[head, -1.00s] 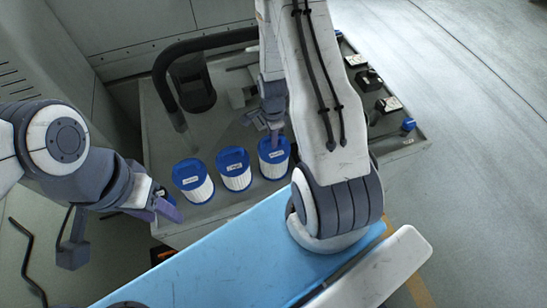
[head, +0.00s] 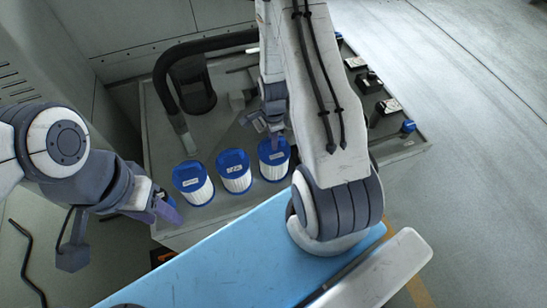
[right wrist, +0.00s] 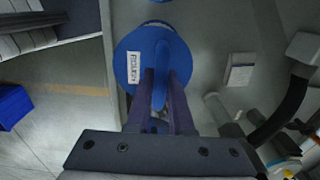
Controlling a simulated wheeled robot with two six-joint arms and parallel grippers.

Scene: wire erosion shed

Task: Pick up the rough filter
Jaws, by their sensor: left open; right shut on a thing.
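Three white pleated filters with blue caps and handles stand in a row on the grey cart: a left one (head: 194,184), a middle one (head: 234,172) and a right one (head: 274,160). My left gripper (head: 168,209) is open and empty, left of the left filter.
A black hose (head: 205,43) curves over a dark cylinder (head: 193,85) at the cart's back left. Small boxed parts (head: 389,106) and a blue-capped item (head: 408,127) lie along the cart's right side. A blue surface (head: 240,250) is in front.

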